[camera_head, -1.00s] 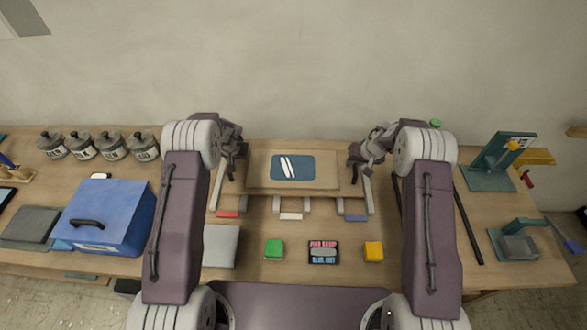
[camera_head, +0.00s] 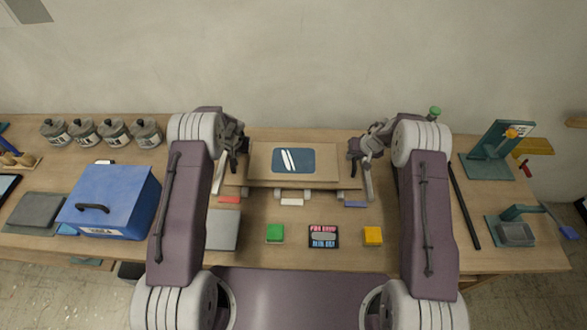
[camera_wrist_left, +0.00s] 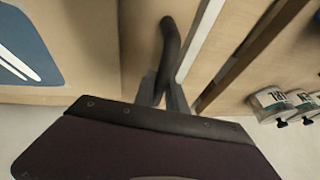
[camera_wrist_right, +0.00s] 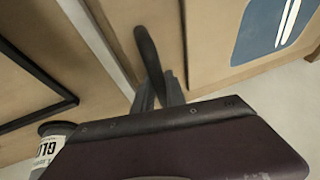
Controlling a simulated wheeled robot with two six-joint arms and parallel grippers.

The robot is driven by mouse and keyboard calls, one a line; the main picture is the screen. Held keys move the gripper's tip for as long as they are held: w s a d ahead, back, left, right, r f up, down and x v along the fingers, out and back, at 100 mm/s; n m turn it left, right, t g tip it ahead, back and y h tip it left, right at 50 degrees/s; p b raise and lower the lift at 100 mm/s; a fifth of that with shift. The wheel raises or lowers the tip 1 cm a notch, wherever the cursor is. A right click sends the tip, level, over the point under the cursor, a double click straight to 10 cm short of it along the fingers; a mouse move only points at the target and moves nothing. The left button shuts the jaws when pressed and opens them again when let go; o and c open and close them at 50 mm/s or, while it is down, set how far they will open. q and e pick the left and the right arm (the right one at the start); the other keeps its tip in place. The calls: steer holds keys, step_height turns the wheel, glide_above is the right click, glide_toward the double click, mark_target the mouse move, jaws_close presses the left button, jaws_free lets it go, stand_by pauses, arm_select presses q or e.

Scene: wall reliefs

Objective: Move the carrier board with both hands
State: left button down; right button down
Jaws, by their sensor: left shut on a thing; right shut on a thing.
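The carrier board (camera_head: 328,162) is a light wooden board with a blue panel (camera_head: 293,160) and two white strips on it. It lies across the middle between my arms, near the wall side of the table. My left gripper (camera_head: 235,165) is shut on the dark handle (camera_wrist_left: 170,45) at the board's left end. My right gripper (camera_head: 360,160) is shut on the dark handle (camera_wrist_right: 149,50) at its right end. The board looks about level. Whether it clears the supports beneath cannot be told.
Red (camera_head: 229,199), white (camera_head: 292,202) and blue (camera_head: 355,204) tabs lie just in front of the board. Nearer are a green block (camera_head: 275,233), a lettered plate (camera_head: 323,236) and a yellow block (camera_head: 373,235). A blue box (camera_head: 108,202) stands left; green stands (camera_head: 492,155) stand right.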

arm_select(q)
steer(key=shift+w+f, duration=0.2)
steer(key=shift+f, duration=0.3)
arm_select(e)
steer(key=shift+w+f, duration=0.2)
steer(key=shift+f, duration=0.35)
arm_select(q)
steer(key=c, duration=1.5)
jaws_free()
steer(key=shift+f, duration=0.15)
steer(key=shift+c, duration=0.2)
arm_select(e)
steer(key=c, duration=1.5)
jaws_free()
steer(key=shift+a+f, duration=0.1)
steer(key=shift+c, duration=0.2)
arm_select(q)
steer(key=shift+o, duration=0.9)
steer(key=shift+s, duration=0.1)
arm_select(e)
steer(key=shift+o, duration=0.9)
steer(key=shift+s, duration=0.1)
arm_select(q)
steer(key=shift+s, duration=0.15)
arm_select(e)
steer(key=shift+s, duration=0.15)
